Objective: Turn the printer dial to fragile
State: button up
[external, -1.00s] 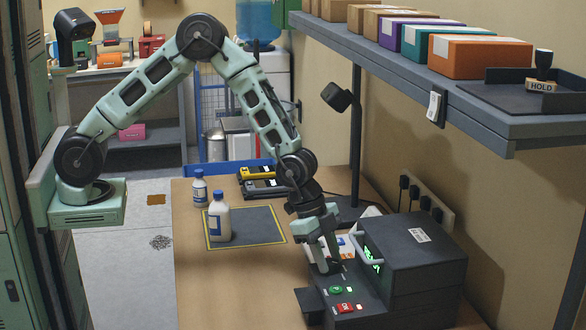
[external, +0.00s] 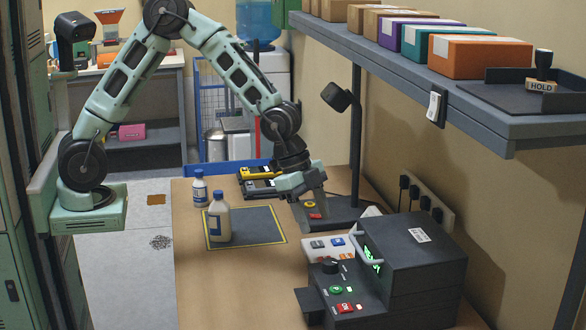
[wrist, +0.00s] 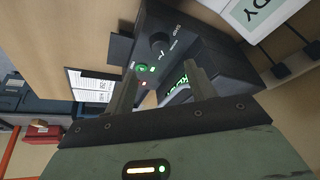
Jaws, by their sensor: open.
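The dark label printer (external: 420,260) stands at the front right of the bench, with a green-lit display. Its dial (external: 330,267) is a black knob on the control panel, above a green button (external: 336,289) and a red switch (external: 345,308). The dial also shows in the wrist view (wrist: 160,42), beyond my fingertips, with small white markings around it too small to read. I cannot tell its setting. My gripper (external: 309,216) is open and empty, raised behind the panel and apart from the dial. Both fingers show in the wrist view (wrist: 160,76).
A lamp post (external: 355,150) rises behind my gripper. Two white bottles (external: 220,222) (external: 199,190) stand at left, one on a yellow-edged mat (external: 262,226). A shelf with boxes (external: 480,57) overhangs the right.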

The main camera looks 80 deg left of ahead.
jog(key=v, duration=0.7)
jog(key=shift+r, duration=0.15)
jog(key=shift+a, duration=0.1)
jog(key=s+a+f+n+g+y, duration=0.15)
jog(key=s+a+n, duration=0.35)
jog(key=a, duration=0.7)
jog(key=s+a+f+n+y, duration=0.1)
jog(key=s+a+n+y, duration=0.25)
jog(key=s+a, duration=0.6)
jog(key=s+a+n+g, duration=0.1)
jog(key=s+a+n, duration=0.4)
jog(key=s, duration=0.3)
jog(key=s+a+n+h, duration=0.1)
jog(key=s+a+n, duration=0.4)
jog(key=s, duration=0.4)
jog(key=shift+a+g, duration=0.35)
jog(key=shift+a, duration=0.4)
jog(key=shift+w+f, duration=0.1)
jog(key=shift+f, duration=0.05)
